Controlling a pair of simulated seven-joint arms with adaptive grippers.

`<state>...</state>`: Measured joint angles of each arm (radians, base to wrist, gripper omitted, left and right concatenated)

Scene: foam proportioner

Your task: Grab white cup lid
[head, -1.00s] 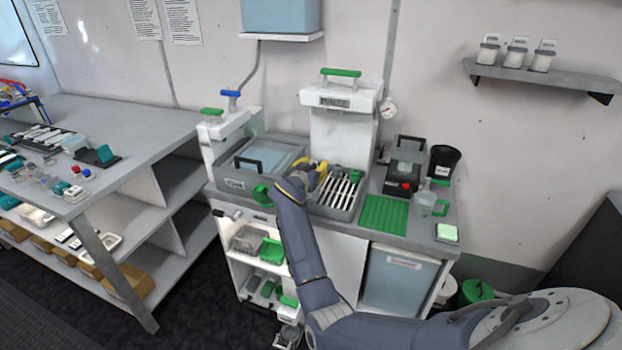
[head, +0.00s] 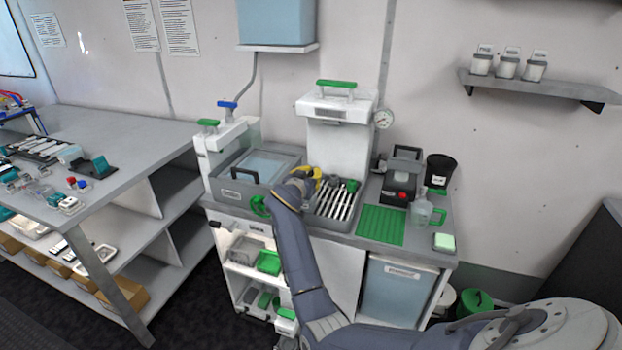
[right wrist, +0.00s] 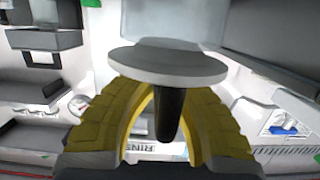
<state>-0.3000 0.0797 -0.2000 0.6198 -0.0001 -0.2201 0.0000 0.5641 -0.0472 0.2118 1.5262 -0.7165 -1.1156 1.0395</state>
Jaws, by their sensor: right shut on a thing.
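My right gripper (head: 304,174), with yellow fingers, is over the counter between the blue-filled basin and the slotted tray. In the right wrist view, its yellow fingers (right wrist: 160,118) close around a dark stem below a round, pale disc. This disc looks like the white cup lid (right wrist: 165,64) and is held level in that picture, just beyond the fingertips. In the head view the lid cannot be made out, being small or hidden by the gripper. My left gripper is not in view.
The basin (head: 233,179) and slotted tray (head: 317,212) flank the gripper. A white dispenser (head: 337,140) stands behind. To the right are a green mat (head: 381,225), a dark machine (head: 397,183), a clear jug (head: 421,211) and a black cup (head: 440,171). Three white containers (head: 508,66) sit on the wall shelf.

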